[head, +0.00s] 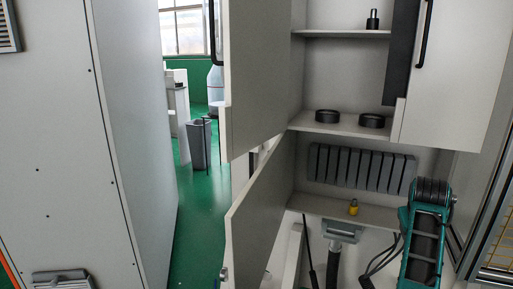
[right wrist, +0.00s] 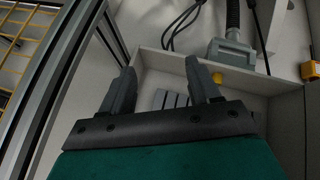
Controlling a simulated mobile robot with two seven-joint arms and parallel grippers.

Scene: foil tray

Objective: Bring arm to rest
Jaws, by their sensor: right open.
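My right arm (head: 425,240), teal and black, stands folded upright at the lower right in the head view, in front of the cabinet's right side. My right gripper (right wrist: 160,72) shows in the right wrist view with its two dark fingers spread apart and nothing between them. It points toward the pale cabinet interior. Its fingers cannot be made out in the head view. My left gripper is in neither view. No foil tray can be made out.
An open cabinet door (head: 258,205) hangs left of the lower compartment. A shelf holds two black rings (head: 327,116) (head: 372,120). A small yellow object (head: 353,208) sits lower, near a grey hose fitting (head: 342,230). A metal frame with yellow mesh (right wrist: 22,48) stands beside the gripper.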

